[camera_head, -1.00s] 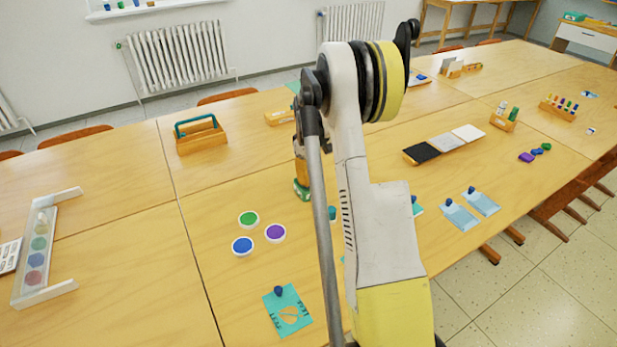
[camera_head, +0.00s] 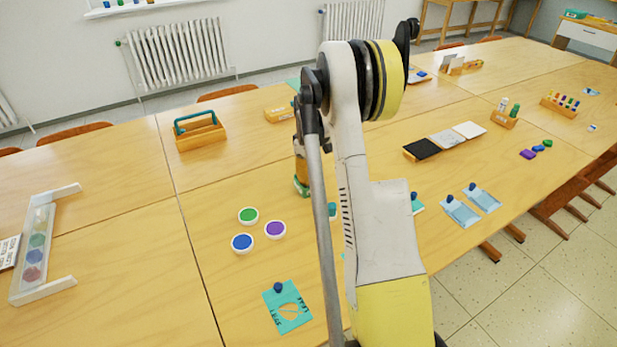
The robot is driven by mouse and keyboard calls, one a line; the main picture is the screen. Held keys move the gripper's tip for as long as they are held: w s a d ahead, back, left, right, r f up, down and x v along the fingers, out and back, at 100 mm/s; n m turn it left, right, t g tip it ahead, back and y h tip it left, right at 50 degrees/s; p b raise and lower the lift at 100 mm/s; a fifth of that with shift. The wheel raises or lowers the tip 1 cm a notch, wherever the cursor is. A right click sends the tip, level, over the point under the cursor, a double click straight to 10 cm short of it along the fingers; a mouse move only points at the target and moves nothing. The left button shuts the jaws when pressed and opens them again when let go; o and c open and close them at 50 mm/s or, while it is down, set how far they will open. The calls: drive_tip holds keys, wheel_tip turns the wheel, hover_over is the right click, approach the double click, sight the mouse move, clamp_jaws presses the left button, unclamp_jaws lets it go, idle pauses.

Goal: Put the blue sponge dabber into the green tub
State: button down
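My arm rises through the middle of the head view and hides much of the table behind it. My gripper (camera_head: 302,186) hangs beyond the arm link, mostly hidden, low over or at the table. Green and white show at its end; I cannot tell whether it holds anything. A white round tub with green inside (camera_head: 248,215) stands left of the arm. A small dark blue dabber (camera_head: 278,287) stands on a teal stencil card (camera_head: 289,308) nearer me. Other blue dabbers (camera_head: 448,199) (camera_head: 472,187) stand on light blue cards at right.
A blue tub (camera_head: 242,243) and a purple tub (camera_head: 275,229) stand beside the green one. A wooden caddy (camera_head: 200,132) stands farther back. A white rack (camera_head: 42,245) is at far left. A tray of black, grey and white pads (camera_head: 422,149) lies at right. The left tabletop is mostly clear.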

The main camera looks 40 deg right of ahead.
idle(0.4)
drive_tip(key=c, duration=1.2)
unclamp_jaws()
drive_tip(key=shift+c, duration=0.5)
drive_tip(key=shift+r+p, duration=2.5)
drive_tip(key=shift+r, duration=1.5)
